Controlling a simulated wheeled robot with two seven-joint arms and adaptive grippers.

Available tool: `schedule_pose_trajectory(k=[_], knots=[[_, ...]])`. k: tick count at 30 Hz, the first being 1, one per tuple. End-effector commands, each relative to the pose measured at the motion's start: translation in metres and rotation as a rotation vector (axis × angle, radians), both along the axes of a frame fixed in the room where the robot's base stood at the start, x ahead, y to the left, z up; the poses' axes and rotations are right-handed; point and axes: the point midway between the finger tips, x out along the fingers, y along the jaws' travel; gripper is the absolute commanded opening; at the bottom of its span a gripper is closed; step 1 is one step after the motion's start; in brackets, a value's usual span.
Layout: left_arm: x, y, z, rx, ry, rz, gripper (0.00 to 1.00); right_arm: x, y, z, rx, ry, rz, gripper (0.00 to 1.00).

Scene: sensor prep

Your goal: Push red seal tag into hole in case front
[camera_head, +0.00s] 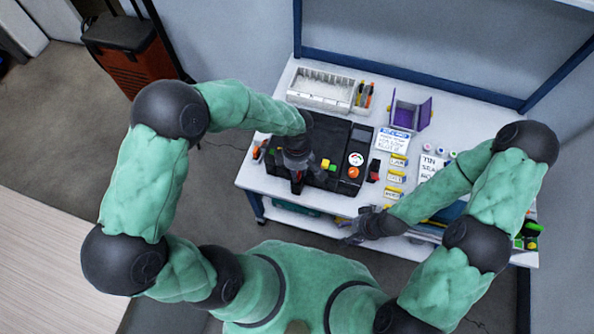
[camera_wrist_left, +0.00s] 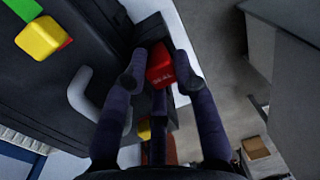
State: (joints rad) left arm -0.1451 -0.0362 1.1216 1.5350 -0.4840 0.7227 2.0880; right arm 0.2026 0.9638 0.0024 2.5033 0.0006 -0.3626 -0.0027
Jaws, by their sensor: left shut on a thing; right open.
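The red seal tag (camera_wrist_left: 160,68), a small red block marked "SEAL", sits between the fingers of my left gripper (camera_wrist_left: 160,82) in the left wrist view. My left gripper is shut on it, beside the front edge of the black case (camera_wrist_left: 35,80). In the head view, the left gripper (camera_head: 297,188) is over the front left part of the case (camera_head: 338,133). I cannot tell whether the tag touches the case, and the hole in its front is not visible. My right gripper (camera_head: 360,232) is open near the table's front edge, right of the case.
The white table (camera_head: 270,183) also holds a grey bin (camera_head: 320,92), a purple open box (camera_head: 408,113), yellow labelled blocks (camera_head: 396,177) and printed cards (camera_head: 392,140). A grey handle (camera_wrist_left: 85,95) and a yellow block (camera_wrist_left: 42,38) are on the case near the left gripper.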

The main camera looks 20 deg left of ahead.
Motion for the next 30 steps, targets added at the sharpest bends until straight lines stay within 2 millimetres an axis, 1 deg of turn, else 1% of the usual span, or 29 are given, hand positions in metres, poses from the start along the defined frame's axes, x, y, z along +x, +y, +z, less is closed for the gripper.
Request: schedule_pose_trajectory(k=[18,30], knots=[[0.0001,0.0001,-0.0040,0.000,0.000,0.000,0.03,0.0000,0.0000,-0.0055,0.000,0.000,0.000,0.54],[-0.0001,0.0001,-0.0041,0.000,0.000,0.000,0.03,0.0000,0.0000,-0.0056,0.000,0.000,0.000,0.54]])
